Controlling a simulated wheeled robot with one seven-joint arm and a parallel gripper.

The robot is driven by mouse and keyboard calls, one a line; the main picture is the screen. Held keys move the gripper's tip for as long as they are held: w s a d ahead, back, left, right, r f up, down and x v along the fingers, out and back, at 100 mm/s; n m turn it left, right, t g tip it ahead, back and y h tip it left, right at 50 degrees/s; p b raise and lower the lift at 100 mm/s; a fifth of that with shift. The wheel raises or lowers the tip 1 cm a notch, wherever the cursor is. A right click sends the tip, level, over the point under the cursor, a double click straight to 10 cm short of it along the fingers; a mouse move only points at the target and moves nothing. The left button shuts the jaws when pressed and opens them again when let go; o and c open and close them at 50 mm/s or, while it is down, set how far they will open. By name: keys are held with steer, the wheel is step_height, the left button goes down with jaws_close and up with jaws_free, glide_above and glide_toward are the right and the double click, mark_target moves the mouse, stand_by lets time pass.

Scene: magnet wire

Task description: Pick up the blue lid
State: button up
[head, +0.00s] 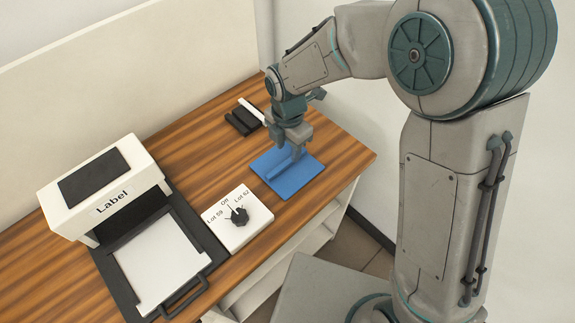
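The blue lid (307,172) lies flat on the wooden table near its right front edge. It is a square plate with a raised blue ridge across it. My gripper (289,148) points down at the lid, with its fingers over the raised ridge. The fingertips look very close to the ridge or touching it. From this angle I cannot tell whether the fingers are open or shut on it. Part of the lid's back side is hidden behind the gripper.
A white box marked "Label" (107,186) stands on the left, with a black-framed tray (165,262) holding a white sheet. A white dial panel (231,226) with a black knob sits left of the lid. A black holder (243,120) with a white stick is behind my gripper.

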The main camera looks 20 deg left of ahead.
mark_target(288, 161)
step_height(288, 161, down, 5)
steer(key=shift+f, duration=0.1)
jaws_close()
steer(key=shift+w+r, duration=0.1)
steer(key=shift+r, duration=0.1)
